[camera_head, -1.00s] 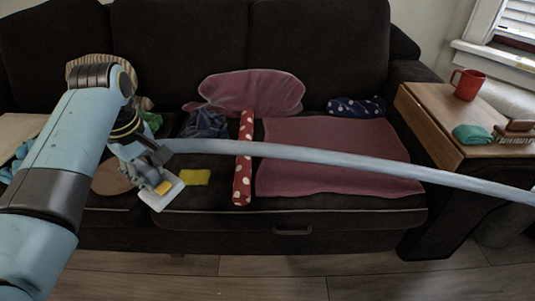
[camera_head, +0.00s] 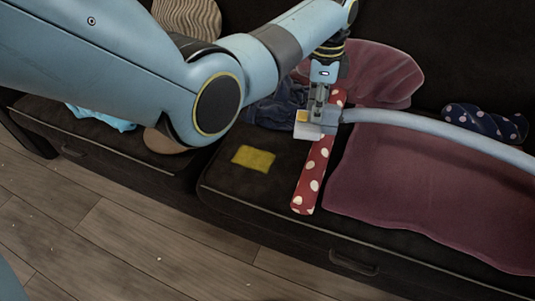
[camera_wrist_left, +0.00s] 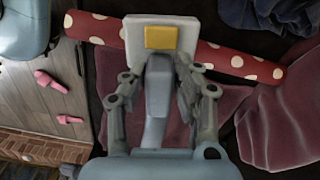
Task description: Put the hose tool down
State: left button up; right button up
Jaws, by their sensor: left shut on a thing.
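My left gripper (camera_head: 320,112) is shut on the hose tool (camera_head: 303,131), above the dark sofa's seat. The tool has a pale, flat head with a yellow patch, and a grey-blue hose runs from it to the right edge of the head view. In the left wrist view, the gripper's fingers flank the tool's grey neck, and the pale head (camera_wrist_left: 133,46) points away from the palm. The head overlaps a red polka-dot roll (camera_head: 313,174) in both views; I cannot tell whether they touch. My right gripper is not in view.
A yellow cloth (camera_head: 253,158) lies on the dark sofa (camera_head: 225,189), left of the roll. A dark blue crumpled cloth (camera_head: 276,107) lies behind. Pink fabric (camera_head: 420,185) covers the right seat. A navy dotted roll (camera_head: 485,122) lies at the back right. Bare dark seat surrounds the yellow cloth.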

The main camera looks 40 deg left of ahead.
pick_arm(q)
jog(key=shift+w+a+f+m, duration=0.1)
jog(key=shift+a+f+m, duration=0.1)
jog(key=shift+m, duration=0.35)
jog(key=shift+a+f+m, duration=0.15)
jog(key=shift+f+m, duration=0.05)
jog(key=shift+m, duration=0.35)
jog(key=s+a+f+b, duration=0.1)
jog(key=s+a+f, duration=0.1)
jog(key=s+f, duration=0.1)
jog(key=s+a+f+b, duration=0.1)
jog(key=s+a+f, duration=0.1)
jog(key=a+f, duration=0.1)
jog(key=s+a+f+b, duration=0.2)
jog(key=s+f, duration=0.1)
jog(key=shift+s+a+f, duration=0.3)
jog(key=shift+s+a, duration=0.05)
jog(key=shift+a, duration=0.05)
jog(key=shift+w+f, duration=0.1)
jog(key=shift+f, duration=0.5)
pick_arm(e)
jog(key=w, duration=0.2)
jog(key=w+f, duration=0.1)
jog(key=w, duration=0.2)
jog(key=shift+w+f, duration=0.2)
pick_arm(q)
jog(key=shift+f, duration=0.1)
jog(key=o, duration=1)
jog(key=shift+o, duration=0.2)
